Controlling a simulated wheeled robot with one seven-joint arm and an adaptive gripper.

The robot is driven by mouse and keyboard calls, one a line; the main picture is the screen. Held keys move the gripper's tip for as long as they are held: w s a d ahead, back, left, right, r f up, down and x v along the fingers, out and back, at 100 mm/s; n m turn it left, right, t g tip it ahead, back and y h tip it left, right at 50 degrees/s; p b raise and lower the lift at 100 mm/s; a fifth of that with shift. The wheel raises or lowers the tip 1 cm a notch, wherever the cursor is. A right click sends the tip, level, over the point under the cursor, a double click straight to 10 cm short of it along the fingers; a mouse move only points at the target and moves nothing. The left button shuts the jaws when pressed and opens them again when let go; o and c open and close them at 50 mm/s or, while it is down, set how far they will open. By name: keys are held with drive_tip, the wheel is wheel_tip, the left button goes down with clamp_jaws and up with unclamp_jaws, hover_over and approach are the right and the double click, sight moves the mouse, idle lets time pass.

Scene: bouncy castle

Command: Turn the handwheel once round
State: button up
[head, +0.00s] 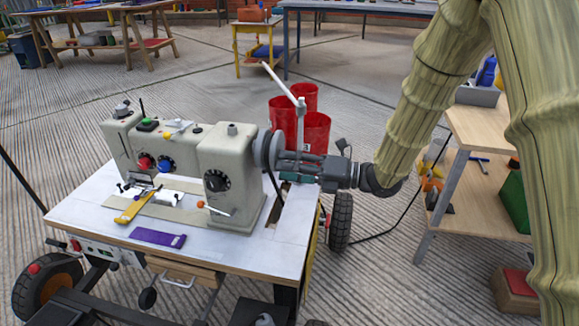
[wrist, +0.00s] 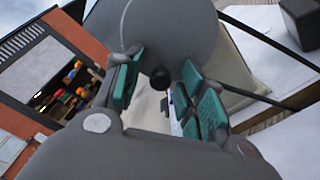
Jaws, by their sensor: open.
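A cream sewing machine (head: 228,165) stands on a white-topped work table. Its grey handwheel (head: 267,149) is a disc on the machine's right end. It also fills the upper middle of the wrist view (wrist: 170,30), with a small dark rounded knob (wrist: 179,98) in front of it. My gripper (head: 284,164) reaches in from the right, its fingers close against the wheel's side. In the wrist view my gripper (wrist: 160,92) is open, its green pads on either side of the knob. I cannot tell whether either pad touches the knob.
A yellow tool (head: 132,208) and a purple piece (head: 158,238) lie on the table's front (head: 85,215). Red bins (head: 316,132) stand behind the machine. A wooden shelf (head: 475,125) stands at the right, beside my arm. Open ribbed floor lies behind the table.

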drive_tip(key=s+d, duration=0.2)
drive_tip(key=d, duration=0.9)
drive_tip(key=shift+s+d, duration=0.15)
drive_tip(key=shift+d, duration=0.2)
drive_tip(key=w+a+m+p, duration=0.1)
drive_tip(key=a+m+p, duration=0.2)
drive_tip(key=m, duration=0.9)
drive_tip(key=a+m+p, duration=0.3)
drive_tip(key=a+m, duration=0.1)
drive_tip(key=m, duration=0.8)
drive_tip(key=w+a+m+p, duration=0.1)
drive_tip(key=a+m+p, duration=0.3)
drive_tip(key=m, duration=0.8)
drive_tip(key=shift+w+a+r, duration=0.15)
drive_tip(key=shift+w+a, duration=0.15)
drive_tip(key=shift+w, duration=0.05)
